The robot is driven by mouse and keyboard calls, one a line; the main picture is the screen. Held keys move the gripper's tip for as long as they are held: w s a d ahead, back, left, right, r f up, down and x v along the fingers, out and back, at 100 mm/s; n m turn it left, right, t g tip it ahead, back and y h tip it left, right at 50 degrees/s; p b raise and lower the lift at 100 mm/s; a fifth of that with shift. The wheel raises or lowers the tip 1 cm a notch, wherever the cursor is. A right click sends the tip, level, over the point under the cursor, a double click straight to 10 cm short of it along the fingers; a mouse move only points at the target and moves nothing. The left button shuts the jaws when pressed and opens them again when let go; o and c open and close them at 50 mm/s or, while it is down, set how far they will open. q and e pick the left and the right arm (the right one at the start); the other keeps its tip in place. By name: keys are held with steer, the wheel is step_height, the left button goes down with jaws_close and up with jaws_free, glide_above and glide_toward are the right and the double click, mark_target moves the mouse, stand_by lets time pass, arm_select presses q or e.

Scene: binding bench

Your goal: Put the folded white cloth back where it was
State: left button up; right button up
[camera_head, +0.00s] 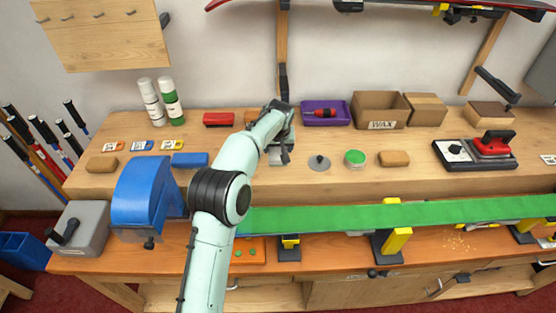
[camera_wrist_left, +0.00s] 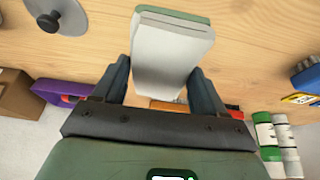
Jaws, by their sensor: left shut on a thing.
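My left gripper (camera_head: 281,150) is over the back shelf of the bench, pointing down. It is shut on the folded white cloth (camera_wrist_left: 172,55), a pale, layered block with a green strip along its far edge. In the left wrist view the cloth stands out between the two dark fingers (camera_wrist_left: 160,88). In the head view only a small pale part of the cloth (camera_head: 274,158) shows under the gripper. I cannot tell whether it touches the wood. My right gripper is in neither view.
A grey disc with a knob (camera_head: 319,164), a green tin (camera_head: 355,158) and a cork block (camera_head: 394,158) lie to the right. A purple tray (camera_head: 340,117) and WAX box (camera_head: 380,111) stand behind. The green ski (camera_head: 400,214) runs in front.

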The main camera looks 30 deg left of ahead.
mark_target(278, 156)
arm_select(q)
step_height(278, 156, down, 5)
steer(key=shift+w+r+b, duration=0.15)
steer(key=shift+r+b, duration=0.05)
steer(key=shift+b, duration=0.1)
steer(key=shift+f, duration=0.45)
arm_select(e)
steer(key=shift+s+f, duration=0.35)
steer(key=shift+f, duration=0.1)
arm_select(q)
steer(key=shift+f, duration=0.15)
steer(key=o, duration=0.9)
steer(key=shift+o, duration=0.2)
